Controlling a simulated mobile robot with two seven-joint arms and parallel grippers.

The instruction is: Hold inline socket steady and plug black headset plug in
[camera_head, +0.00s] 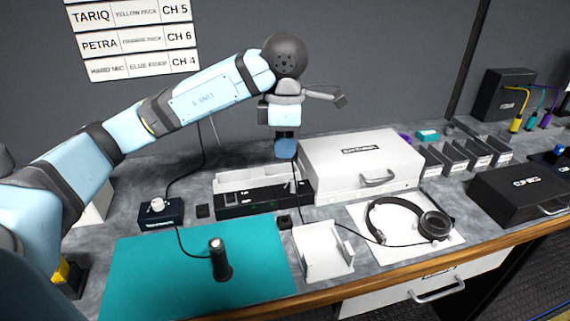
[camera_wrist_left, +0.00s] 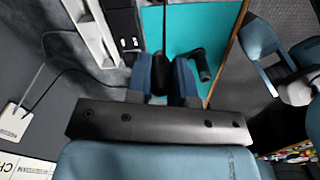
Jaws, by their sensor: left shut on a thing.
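My left gripper (camera_head: 285,150) is shut and points down above the bench, in front of the white case. In the left wrist view, its blue fingers (camera_wrist_left: 166,82) close on a small black piece (camera_wrist_left: 160,78), which looks like the headset plug. A dark cable runs down from it towards the black headset (camera_head: 408,219), which lies on a white sheet at the right. A black cylinder with a pale top (camera_head: 221,262), probably the inline socket, stands on the teal mat (camera_head: 150,275), well apart from the gripper. It also shows in the left wrist view (camera_wrist_left: 203,67).
A small box with a knob (camera_head: 160,214) stands behind the mat, with a cable to the cylinder. A white holder (camera_head: 323,252) stands between mat and headset. The white case (camera_head: 361,164) and a black-fronted unit (camera_head: 262,201) stand behind. The mat is otherwise clear.

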